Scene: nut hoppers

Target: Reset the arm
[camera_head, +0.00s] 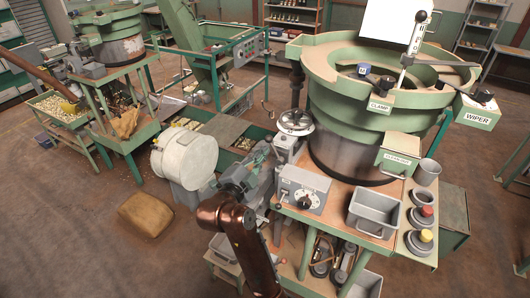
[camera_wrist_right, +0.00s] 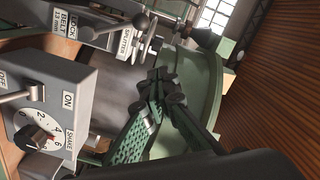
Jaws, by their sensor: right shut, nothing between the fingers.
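My right gripper (camera_head: 262,155) is in the middle of the head view, at the end of my copper-brown arm. It is to the left of the bench with the large green bowl hopper (camera_head: 390,115). In the right wrist view my right gripper (camera_wrist_right: 166,86) shows its green padded fingers closed together at the tips, with nothing between them. A grey control box with a dial (camera_head: 302,190) is to its right. This box also shows at the left of the wrist view (camera_wrist_right: 45,115), with ON, OFF and SHAKE labels. My left gripper is not in view.
A grey tray (camera_head: 374,212), a grey cup (camera_head: 427,172) and red and yellow buttons (camera_head: 424,224) are on the bench. A white drum (camera_head: 183,158) is left of my wrist. A brown sack (camera_head: 146,213) lies on the floor. Floor at lower left is clear.

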